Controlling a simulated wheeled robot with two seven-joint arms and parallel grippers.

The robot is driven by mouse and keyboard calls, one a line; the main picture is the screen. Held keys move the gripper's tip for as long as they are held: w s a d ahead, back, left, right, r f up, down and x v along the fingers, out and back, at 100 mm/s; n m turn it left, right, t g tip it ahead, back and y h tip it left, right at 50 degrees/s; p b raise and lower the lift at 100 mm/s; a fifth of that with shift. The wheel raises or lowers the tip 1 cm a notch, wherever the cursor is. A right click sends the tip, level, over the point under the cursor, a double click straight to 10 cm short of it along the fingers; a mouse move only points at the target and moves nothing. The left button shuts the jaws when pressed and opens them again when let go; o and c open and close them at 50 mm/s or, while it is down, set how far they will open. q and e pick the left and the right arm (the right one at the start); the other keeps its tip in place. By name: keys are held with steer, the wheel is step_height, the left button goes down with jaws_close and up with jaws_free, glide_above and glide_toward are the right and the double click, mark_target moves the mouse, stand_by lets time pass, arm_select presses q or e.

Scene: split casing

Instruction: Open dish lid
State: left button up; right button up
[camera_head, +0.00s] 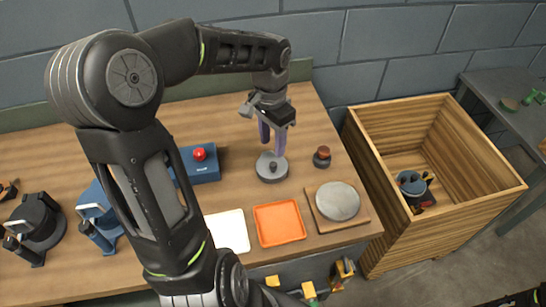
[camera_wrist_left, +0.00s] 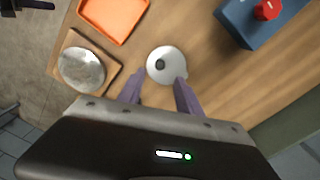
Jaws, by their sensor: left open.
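A round grey lidded dish (camera_head: 272,167) with a dark knob on top sits on the wooden table. It also shows in the left wrist view as a pale disc (camera_wrist_left: 166,65). I cannot tell from here how the lid and dish join. My left gripper (camera_head: 271,147) is open, its purple fingers pointing down just above the dish near the knob. In the left wrist view the two fingers of the left gripper (camera_wrist_left: 157,82) are apart and empty, with the knob between and beyond them. My right gripper is not in view.
A silver plate (camera_head: 338,201) on a wooden board, an orange tray (camera_head: 279,223) and a small brown-topped jar (camera_head: 322,157) are close by. A blue box with a red button (camera_head: 199,154) stands left. A wooden crate (camera_head: 437,168) stands right of the table (camera_head: 225,120).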

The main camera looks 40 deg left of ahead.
mark_target(273, 164)
arm_select(q)
step_height(273, 164, down, 8)
steer(key=b, duration=0.6)
steer(key=shift+d, duration=0.15)
steer(key=shift+r, duration=0.1)
steer(key=shift+c, duration=0.2)
jaws_close()
stand_by(0.8)
